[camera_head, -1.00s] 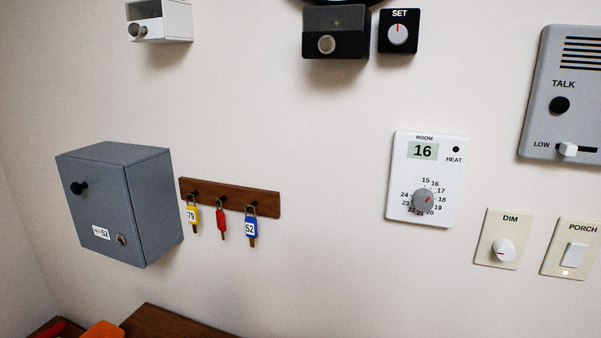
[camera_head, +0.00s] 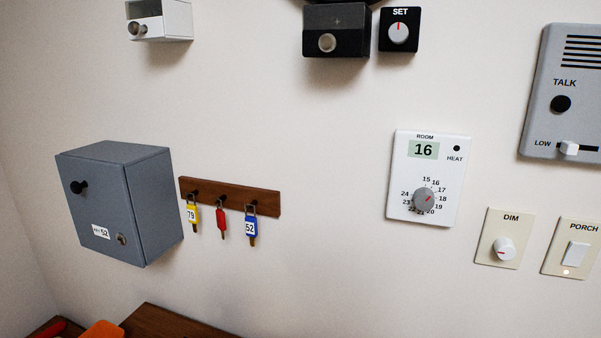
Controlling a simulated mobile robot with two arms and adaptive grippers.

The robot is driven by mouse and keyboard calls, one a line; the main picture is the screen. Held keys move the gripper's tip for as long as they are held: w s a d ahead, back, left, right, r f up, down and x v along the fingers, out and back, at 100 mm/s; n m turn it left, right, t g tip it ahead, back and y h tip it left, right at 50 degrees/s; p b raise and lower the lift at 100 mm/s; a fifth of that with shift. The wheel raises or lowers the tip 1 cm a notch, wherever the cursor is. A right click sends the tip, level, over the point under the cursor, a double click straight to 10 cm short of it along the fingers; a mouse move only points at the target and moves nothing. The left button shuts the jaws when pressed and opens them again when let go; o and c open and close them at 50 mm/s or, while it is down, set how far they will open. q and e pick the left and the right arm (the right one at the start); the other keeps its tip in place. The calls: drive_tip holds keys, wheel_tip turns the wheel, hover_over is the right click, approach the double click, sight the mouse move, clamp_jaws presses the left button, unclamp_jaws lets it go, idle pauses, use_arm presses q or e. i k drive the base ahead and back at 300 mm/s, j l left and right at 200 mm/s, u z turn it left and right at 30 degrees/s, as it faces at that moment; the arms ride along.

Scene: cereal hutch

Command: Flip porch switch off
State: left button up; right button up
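The porch switch (camera_head: 575,254) is a white rocker on a cream plate marked PORCH, at the lower right of the head view. A small lit dot shows below the rocker. The plate's right edge is cut off by the picture edge. Neither of my grippers is in view.
Left of the porch switch is a DIM knob plate (camera_head: 504,238). Above are a room thermostat (camera_head: 428,178) and a grey TALK intercom (camera_head: 566,95). A grey key box (camera_head: 118,204) and a key rack (camera_head: 229,196) with three tagged keys are on the left. The wall between is clear.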

sight(573, 257)
drive_tip(key=z, duration=1.4)
